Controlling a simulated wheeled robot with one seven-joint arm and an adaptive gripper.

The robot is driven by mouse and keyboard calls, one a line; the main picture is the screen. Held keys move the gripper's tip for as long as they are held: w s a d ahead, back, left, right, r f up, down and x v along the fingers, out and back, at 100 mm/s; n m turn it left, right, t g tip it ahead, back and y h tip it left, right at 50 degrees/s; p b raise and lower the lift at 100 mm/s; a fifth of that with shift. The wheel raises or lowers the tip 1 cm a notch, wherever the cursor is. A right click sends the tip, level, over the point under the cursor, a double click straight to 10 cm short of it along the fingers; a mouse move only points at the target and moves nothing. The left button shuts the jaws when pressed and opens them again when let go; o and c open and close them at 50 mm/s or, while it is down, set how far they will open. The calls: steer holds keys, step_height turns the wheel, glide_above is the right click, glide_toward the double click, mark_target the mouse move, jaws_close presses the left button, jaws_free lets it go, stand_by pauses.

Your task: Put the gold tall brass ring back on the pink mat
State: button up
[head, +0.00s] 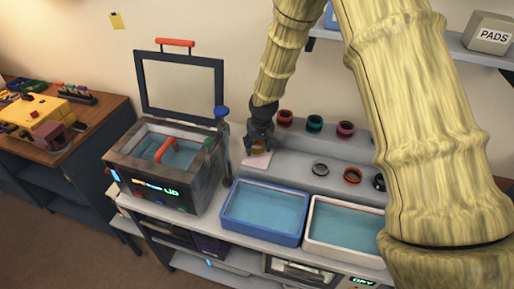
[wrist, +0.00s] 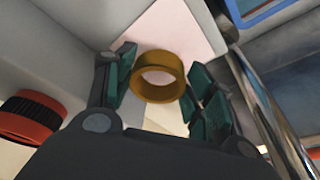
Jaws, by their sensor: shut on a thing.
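The gold tall brass ring (wrist: 158,88) is between the green-padded fingers of my gripper (wrist: 160,75) in the wrist view. My gripper is shut on it. The pink mat (wrist: 180,22) shows behind and around the ring. In the head view my gripper (head: 260,140) points down over the mat (head: 257,161), and a little of the ring (head: 258,149) shows beneath the fingers. I cannot tell whether the ring touches the mat or hangs just above it.
A cleaner tank with an open lid (head: 165,165) stands left of the mat, a blue tray (head: 232,228) in front and a white tray (head: 312,241) to the right. Several rings sit on the step behind, including a red one (head: 285,117). A metal post (wrist: 268,105) is close to my gripper.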

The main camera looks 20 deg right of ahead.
mark_target(259, 159)
steer(key=shift+s+d+r, duration=0.1)
steer(key=shift+s+r, duration=0.35)
steer(key=shift+s, duration=0.3)
steer(key=shift+s+f+p, duration=0.1)
steer(key=shift+f+p, duration=0.15)
steer(key=shift+p, duration=0.2)
steer(key=x, duration=0.1)
steer(key=p+x, duration=0.1)
steer(key=x, duration=0.1)
steer(key=shift+w, duration=0.3)
steer(key=shift+w+f, duration=0.1)
steer(key=shift+f, duration=0.2)
steer(key=shift+c, duration=0.4)
steer(key=shift+s+r, duration=0.25)
steer(key=shift+s, duration=0.2)
steer(key=shift+f, duration=0.1)
steer(key=o, duration=0.7)
steer(key=shift+w+f, duration=0.2)
steer(key=shift+f, duration=0.05)
steer(key=o, duration=0.4)
steer(key=shift+o, duration=0.2)
steer(key=shift+s+r, duration=0.1)
steer(key=shift+r, duration=0.1)
steer(key=shift+r, duration=0.1)
